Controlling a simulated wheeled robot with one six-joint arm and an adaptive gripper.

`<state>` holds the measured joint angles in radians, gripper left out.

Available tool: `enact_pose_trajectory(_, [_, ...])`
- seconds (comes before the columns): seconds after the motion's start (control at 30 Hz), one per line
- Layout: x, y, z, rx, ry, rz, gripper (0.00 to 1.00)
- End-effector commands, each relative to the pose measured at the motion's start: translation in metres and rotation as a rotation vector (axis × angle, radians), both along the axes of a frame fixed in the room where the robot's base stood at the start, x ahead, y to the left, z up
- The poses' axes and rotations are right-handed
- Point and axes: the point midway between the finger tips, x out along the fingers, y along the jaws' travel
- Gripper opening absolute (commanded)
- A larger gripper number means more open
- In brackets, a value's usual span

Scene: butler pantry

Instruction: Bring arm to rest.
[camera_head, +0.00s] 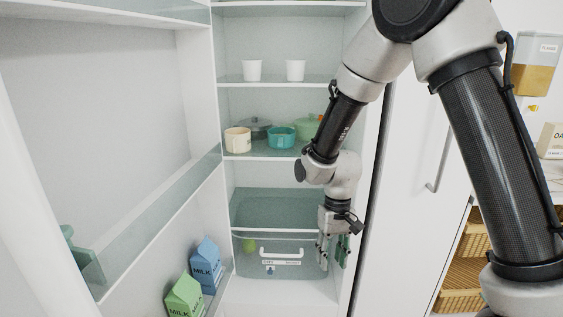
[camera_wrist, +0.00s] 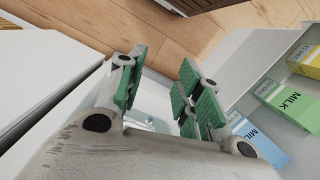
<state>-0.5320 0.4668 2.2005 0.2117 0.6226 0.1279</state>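My gripper (camera_head: 333,252) hangs fingers-down at the right side of the open fridge, in front of the lower drawer (camera_head: 284,257). In the wrist view my gripper (camera_wrist: 160,90) has its green-padded fingers spread apart. Nothing shows between them. My arm reaches down from the upper right of the head view, across the fridge's right edge.
The open fridge door stands at left, with a blue milk carton (camera_head: 206,263) and a green milk carton (camera_head: 185,297) in its lower rack. Pots, including a teal pot (camera_head: 281,137), and white cups (camera_head: 252,70) stand on shelves. Wicker baskets (camera_head: 466,275) are at right.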

Motion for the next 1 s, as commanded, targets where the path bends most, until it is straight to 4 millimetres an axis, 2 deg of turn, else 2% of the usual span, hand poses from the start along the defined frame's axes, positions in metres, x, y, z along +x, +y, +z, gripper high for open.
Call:
enact_pose_trajectory(0.03, [-0.007, -0.02, 0.03, 0.004, -0.004, 0.018, 0.35])
enact_pose_trajectory(0.2, [-0.046, -0.088, 0.109, -0.007, -0.015, 0.071, 0.35])
enact_pose_trajectory(0.4, [-0.097, -0.156, 0.176, -0.023, -0.112, 0.033, 0.35])
enact_pose_trajectory(0.6, [-0.133, -0.201, 0.221, -0.018, -0.323, -0.082, 0.35])
enact_pose_trajectory(0.8, [-0.15, -0.223, 0.257, -0.007, -0.508, -0.187, 0.35])
enact_pose_trajectory(0.9, [-0.154, -0.23, 0.266, -0.009, -0.55, -0.219, 0.35])
enact_pose_trajectory(1.0, [-0.155, -0.233, 0.266, -0.014, -0.55, -0.237, 0.35])
